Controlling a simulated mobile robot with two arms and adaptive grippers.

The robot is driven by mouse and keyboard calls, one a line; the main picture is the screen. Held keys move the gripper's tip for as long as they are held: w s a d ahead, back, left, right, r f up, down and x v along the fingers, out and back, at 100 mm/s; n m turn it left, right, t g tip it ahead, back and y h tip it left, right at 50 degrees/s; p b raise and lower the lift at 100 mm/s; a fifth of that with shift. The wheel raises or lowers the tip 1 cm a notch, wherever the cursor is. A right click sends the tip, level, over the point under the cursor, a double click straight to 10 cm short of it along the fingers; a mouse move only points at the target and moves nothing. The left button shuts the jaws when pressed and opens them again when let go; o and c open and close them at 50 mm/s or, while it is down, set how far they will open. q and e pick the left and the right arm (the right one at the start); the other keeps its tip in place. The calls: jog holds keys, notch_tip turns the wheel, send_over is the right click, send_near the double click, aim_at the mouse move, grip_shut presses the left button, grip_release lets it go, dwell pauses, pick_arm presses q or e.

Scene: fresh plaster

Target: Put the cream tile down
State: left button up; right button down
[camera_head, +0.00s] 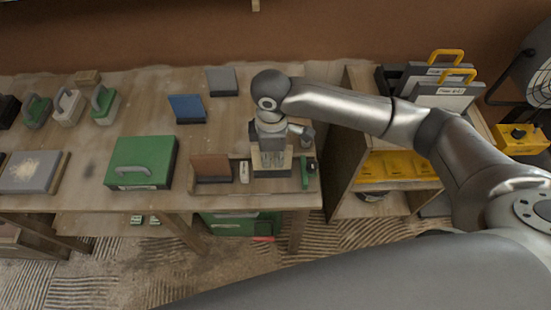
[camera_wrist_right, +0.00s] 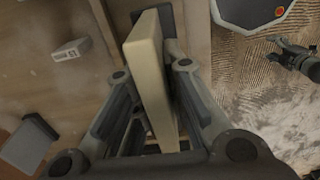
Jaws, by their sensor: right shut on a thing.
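My right gripper (camera_head: 272,165) points down over the right end of the wooden workbench (camera_head: 130,88). In the right wrist view, its fingers (camera_wrist_right: 155,88) are shut on the cream tile (camera_wrist_right: 148,72), a thin pale slab held on edge between them. In the head view the gripper mostly hides the tile. I cannot tell whether the tile touches the surface below. My left gripper is in neither view.
A terracotta tile (camera_head: 210,168), a small pale block (camera_head: 244,172) and a green-handled tool (camera_head: 307,173) lie close around the gripper. Shelves (camera_head: 352,135) adjoin right.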

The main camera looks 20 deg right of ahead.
jog(key=shift+w+d+f, duration=0.35)
jog(key=shift+w+f, duration=0.05)
jog(key=shift+f, duration=0.15)
jog(key=f, duration=0.1)
jog(key=f+p, duration=0.1)
jog(key=f, duration=0.1)
jog(key=shift+w+d, duration=0.1)
jog(key=shift+d, duration=0.2)
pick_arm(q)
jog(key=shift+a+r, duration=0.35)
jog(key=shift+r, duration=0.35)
pick_arm(e)
jog(key=shift+f, duration=0.4)
jog(key=shift+f, duration=0.1)
jog(key=c, duration=1.5)
grip_release()
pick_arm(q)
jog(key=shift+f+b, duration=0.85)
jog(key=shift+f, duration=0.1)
pick_arm(e)
notch_tip(320, 180, up, 12)
jog(key=shift+a+r, duration=0.1)
jog(key=shift+r, duration=0.05)
